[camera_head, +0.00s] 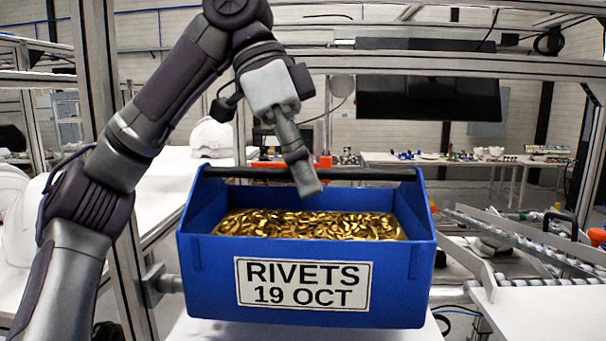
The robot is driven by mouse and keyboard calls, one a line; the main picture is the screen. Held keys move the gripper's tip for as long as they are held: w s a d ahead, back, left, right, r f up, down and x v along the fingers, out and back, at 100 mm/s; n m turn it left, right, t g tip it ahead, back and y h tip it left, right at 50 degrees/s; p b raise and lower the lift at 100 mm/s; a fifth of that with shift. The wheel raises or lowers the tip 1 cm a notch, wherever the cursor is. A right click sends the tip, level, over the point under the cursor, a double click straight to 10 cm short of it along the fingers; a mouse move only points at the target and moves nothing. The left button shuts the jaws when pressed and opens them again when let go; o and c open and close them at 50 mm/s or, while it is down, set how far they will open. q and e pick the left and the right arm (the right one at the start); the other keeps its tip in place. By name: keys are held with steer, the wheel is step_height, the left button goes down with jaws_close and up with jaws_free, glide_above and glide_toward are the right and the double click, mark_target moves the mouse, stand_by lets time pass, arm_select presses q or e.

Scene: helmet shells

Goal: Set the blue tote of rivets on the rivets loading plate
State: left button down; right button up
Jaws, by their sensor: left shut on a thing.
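The blue tote (208,285) is in the middle of the head view, upright and close to me. Its front label reads "RIVETS 19 OCT", and it is filled with gold-coloured rivets (310,225). A dark bar handle (375,174) runs across its top. My left gripper (306,184) reaches down from above and is shut on this handle near its middle. A white surface (300,334) shows below the tote; I cannot tell whether the tote touches it. I cannot make out the rivets loading plate for sure. My right gripper is out of view.
White helmet shells (211,138) stand on a white table at the left, behind my left arm. Metal frame posts (97,70) rise at the left. A roller conveyor (535,248) and a white table corner (550,305) are at the right. A dark monitor (428,98) hangs behind.

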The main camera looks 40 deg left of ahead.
arm_select(q)
steer(key=shift+w+a+f+b, duration=0.1)
steer(key=shift+w+f+b, duration=0.1)
steer(key=shift+f+b, duration=0.5)
steer(key=shift+w+a+f+b, duration=0.1)
steer(key=shift+w+f+b, duration=0.15)
steer(key=shift+f, duration=0.75)
steer(key=shift+w+a+f+b, duration=0.15)
steer(key=shift+f+b, duration=0.35)
steer(key=shift+f, duration=0.8)
steer(key=c, duration=1.1)
jaws_free()
steer(key=shift+s+d, duration=0.1)
steer(key=v, duration=1.2)
